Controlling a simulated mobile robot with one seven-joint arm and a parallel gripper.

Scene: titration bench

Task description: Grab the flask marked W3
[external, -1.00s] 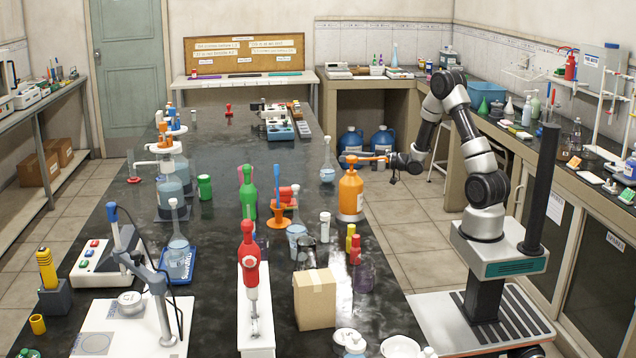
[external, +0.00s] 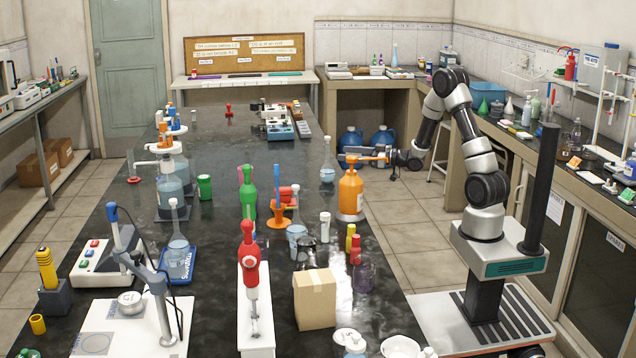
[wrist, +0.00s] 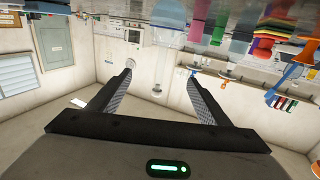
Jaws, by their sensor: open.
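No mark W3 can be read on any flask in these frames. A long-necked glass flask with pale blue liquid (external: 327,172) stands upright on the black bench, left of the orange pump bottle. Similar flasks stand on the blue tray (external: 178,248) and beside the orange stand (external: 296,234). My gripper (external: 345,154) is open and reaches left behind the orange bottle's top, close to the first flask; the bottle partly hides it. In the upside-down wrist view my jaws (wrist: 160,76) are apart, with a faint glass shape (wrist: 157,86) between them in the picture, its distance unclear.
The orange pump bottle (external: 351,193) stands close to my gripper, its spout overlapping the jaws in the picture. A green bottle (external: 247,192) and an orange stand (external: 279,218) are farther left. A cardboard box (external: 314,300) stands nearer. The bench behind the first flask is fairly clear.

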